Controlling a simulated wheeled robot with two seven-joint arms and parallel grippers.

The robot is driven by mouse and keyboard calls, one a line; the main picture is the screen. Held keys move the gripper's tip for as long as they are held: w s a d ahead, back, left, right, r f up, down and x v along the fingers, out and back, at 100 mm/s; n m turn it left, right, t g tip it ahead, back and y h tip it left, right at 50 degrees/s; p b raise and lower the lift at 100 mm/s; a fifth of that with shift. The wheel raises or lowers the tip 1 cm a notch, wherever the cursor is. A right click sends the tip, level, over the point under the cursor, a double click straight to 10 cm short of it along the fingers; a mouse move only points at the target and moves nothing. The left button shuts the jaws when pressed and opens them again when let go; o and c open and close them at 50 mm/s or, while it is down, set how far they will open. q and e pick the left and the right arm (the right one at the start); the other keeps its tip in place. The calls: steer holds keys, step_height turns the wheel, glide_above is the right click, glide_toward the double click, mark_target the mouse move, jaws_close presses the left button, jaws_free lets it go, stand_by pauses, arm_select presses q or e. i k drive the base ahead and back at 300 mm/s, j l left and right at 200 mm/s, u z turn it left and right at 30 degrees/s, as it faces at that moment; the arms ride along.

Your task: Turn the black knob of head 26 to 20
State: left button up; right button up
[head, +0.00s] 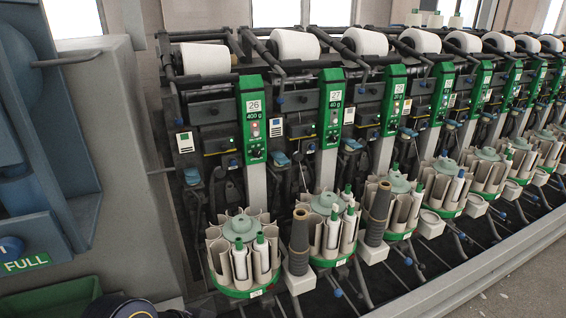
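Head 26 is the nearest head of the winder, at the left end of the row. Its tall green panel (244,92) carries a white label (254,106) reading 26 and 400 g. Below the label are small round buttons, and a small black knob (256,153) sits near the panel's lower end. The knob's scale and pointer are too small to read. Nothing covers or touches the knob. Neither of my grippers shows in the head view.
Heads 27 (335,100) and onward run away to the right. White cones (205,58) lie above the panels. A grey cabinet (100,180) stands close on the left.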

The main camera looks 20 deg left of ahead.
mark_target(257, 154)
steer(key=i+l+u, duration=0.2)
steer(key=i, duration=0.3)
steer(key=i+l+u, duration=0.2)
steer(key=i+l, duration=0.2)
steer(key=i+u, duration=0.1)
steer(key=u, duration=2.05)
